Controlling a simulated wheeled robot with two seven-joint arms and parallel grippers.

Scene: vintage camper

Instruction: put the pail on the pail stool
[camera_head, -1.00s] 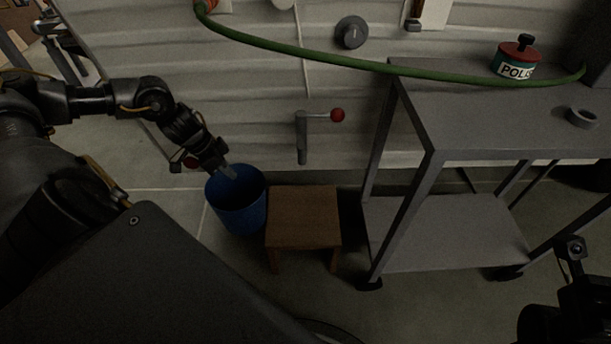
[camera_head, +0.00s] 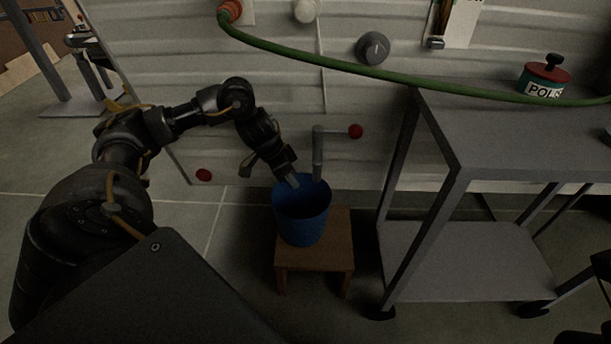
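The blue pail (camera_head: 302,218) is upright over the left and back part of the small brown wooden stool (camera_head: 325,257). I cannot tell whether its bottom rests on the seat or hangs just above it. My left gripper (camera_head: 292,181) is at the pail's far left rim, with a finger reaching inside, and looks shut on the rim. Part of the fingers is hidden by the rim. Only a dark piece of my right arm shows at the right edge; its gripper is out of view.
A grey wheeled cart (camera_head: 470,262) stands close to the right of the stool, with a polish tin (camera_head: 544,78) on top. The camper wall with a red-knobbed handle (camera_head: 355,131) is just behind. A green hose (camera_head: 400,77) hangs across above. The floor left of the stool is clear.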

